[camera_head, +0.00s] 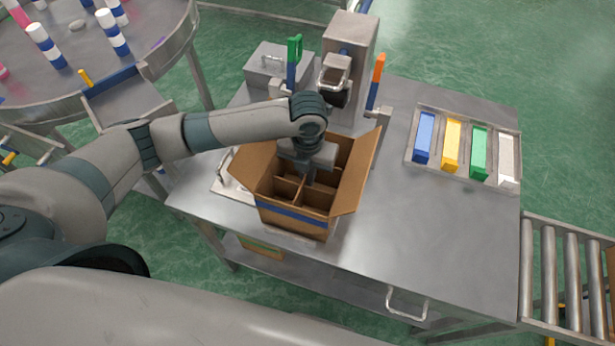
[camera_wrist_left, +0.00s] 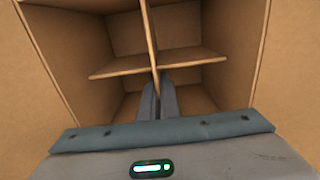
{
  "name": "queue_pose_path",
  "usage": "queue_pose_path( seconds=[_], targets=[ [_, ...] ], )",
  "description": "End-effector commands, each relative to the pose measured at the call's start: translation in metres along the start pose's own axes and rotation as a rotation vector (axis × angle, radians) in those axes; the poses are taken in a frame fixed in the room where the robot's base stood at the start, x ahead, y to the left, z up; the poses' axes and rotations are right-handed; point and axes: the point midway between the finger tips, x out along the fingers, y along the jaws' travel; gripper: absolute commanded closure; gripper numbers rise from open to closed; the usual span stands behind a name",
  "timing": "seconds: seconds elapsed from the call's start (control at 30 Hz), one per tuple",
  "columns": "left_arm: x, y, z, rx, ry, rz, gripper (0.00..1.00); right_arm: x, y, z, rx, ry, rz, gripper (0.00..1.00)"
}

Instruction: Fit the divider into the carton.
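The open brown carton (camera_head: 265,205) with a blue stripe stands on the metal table, its flaps spread outward. The cardboard divider (camera_head: 289,188) is inside the carton, its crossed panels forming compartments. My left gripper (camera_head: 309,178) reaches down into the carton from above. In the left wrist view, the two fingers of my left gripper (camera_wrist_left: 160,92) are close together with a panel of the divider (camera_wrist_left: 120,67) between them. Whether the divider touches the carton floor is hidden. My right gripper is not in view.
A tray (camera_head: 412,150) of blue, yellow, green and white boxes is at the right. A roller conveyor (camera_head: 570,270) lies beyond the table's right edge. The table right of the carton is clear.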

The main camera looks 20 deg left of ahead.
Motion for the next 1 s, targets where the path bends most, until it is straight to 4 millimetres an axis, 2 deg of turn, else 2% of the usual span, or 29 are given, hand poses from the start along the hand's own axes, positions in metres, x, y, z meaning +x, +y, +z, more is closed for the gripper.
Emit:
queue_pose_path(
  seconds=[0.4,0.5,0.83,1.0],
  targets=[
    [0.0024,0.0,-0.0001,0.0,0.0,0.0,1.0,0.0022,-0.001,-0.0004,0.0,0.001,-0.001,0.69],
    [0.0024,0.0,-0.0001,0.0,0.0,0.0,0.75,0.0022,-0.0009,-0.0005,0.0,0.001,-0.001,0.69],
    [0.0019,0.0001,-0.0001,0.0,0.0,0.0,0.75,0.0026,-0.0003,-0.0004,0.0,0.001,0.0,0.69],
    [-0.005,0.0,0.0002,0.001,0.0,0.0,0.75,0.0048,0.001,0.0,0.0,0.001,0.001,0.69]
  ],
)
